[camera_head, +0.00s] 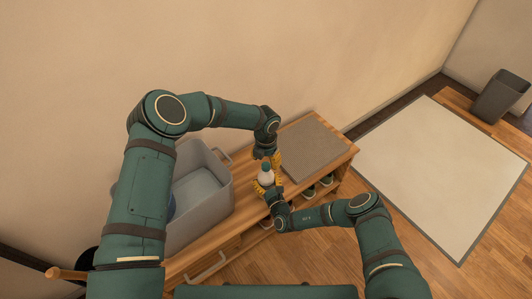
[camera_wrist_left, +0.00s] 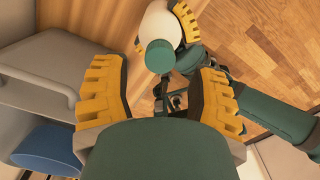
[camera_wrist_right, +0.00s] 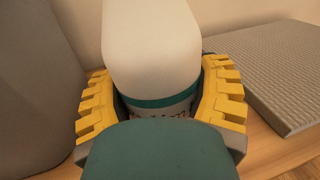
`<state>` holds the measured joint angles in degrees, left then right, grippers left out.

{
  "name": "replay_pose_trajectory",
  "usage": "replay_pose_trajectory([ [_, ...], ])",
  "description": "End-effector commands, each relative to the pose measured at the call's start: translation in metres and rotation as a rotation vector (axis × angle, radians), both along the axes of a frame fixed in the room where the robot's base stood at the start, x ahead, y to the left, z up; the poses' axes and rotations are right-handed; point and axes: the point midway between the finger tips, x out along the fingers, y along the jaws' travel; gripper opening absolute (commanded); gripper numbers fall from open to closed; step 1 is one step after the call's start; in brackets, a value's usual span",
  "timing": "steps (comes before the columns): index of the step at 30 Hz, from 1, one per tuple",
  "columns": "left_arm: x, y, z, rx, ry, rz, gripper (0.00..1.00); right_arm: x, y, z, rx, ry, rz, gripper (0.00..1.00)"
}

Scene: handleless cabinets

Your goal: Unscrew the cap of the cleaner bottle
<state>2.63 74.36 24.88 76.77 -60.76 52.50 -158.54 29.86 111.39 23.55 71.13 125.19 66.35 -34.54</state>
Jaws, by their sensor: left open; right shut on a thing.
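The cleaner bottle (camera_head: 265,176) is white with a green cap (camera_wrist_left: 160,56) and a green band that shows in the right wrist view. It stands upright at the bench. My right gripper (camera_wrist_right: 160,100) is shut around the bottle's body, with yellow fingers on both sides. My left gripper (camera_wrist_left: 160,90) is open above the bottle. Its fingers point down and the cap lies between and a little beyond them in the left wrist view, apart from both fingers. In the head view my left gripper (camera_head: 270,158) partly overlaps the bottle, so the cap's thread is hidden.
A grey bin (camera_head: 200,190) stands on the wooden bench left of the bottle, with a blue round thing (camera_wrist_left: 48,148) in it. A grey mat (camera_head: 308,145) lies on the bench to the right. Shoes (camera_head: 308,192) sit below. The wall is close behind.

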Motion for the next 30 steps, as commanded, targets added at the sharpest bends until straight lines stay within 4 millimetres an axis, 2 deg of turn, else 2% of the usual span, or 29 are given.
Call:
replay_pose_trajectory([
  [3, 0.0, 0.0, -0.017, 0.0, 0.001, 0.002, 0.59, 0.0, 0.0, 0.0, 0.0, 0.0, 0.0, 0.0],
  [7, 0.0, 0.0, -0.029, 0.001, 0.001, 0.002, 0.59, 0.0, 0.0, 0.0, 0.0, 0.0, 0.0, 0.0],
  [18, 0.0, 0.0, -0.035, 0.0, -0.001, 0.002, 0.59, 0.0, 0.0, 0.0, 0.0, 0.0, 0.0, 0.0],
  [19, 0.0, 0.0, -0.034, 0.0, -0.001, 0.002, 0.61, 0.0, 0.0, 0.0, 0.0, 0.0, 0.0, 0.0],
  [23, 0.0, 0.0, -0.034, 0.0, -0.001, 0.002, 0.16, 0.0, 0.0, 0.0, 0.0, 0.0, 0.0, 0.0],
  [24, 0.0, 0.0, -0.034, 0.0, -0.001, 0.002, 0.02, 0.0, 0.0, 0.0, 0.0, 0.0, 0.0, 0.0],
  [30, 0.0, 0.0, -0.034, 0.0, -0.001, 0.002, 0.0, 0.0, 0.0, 0.0, 0.0, 0.0, 0.0, 0.0],
])
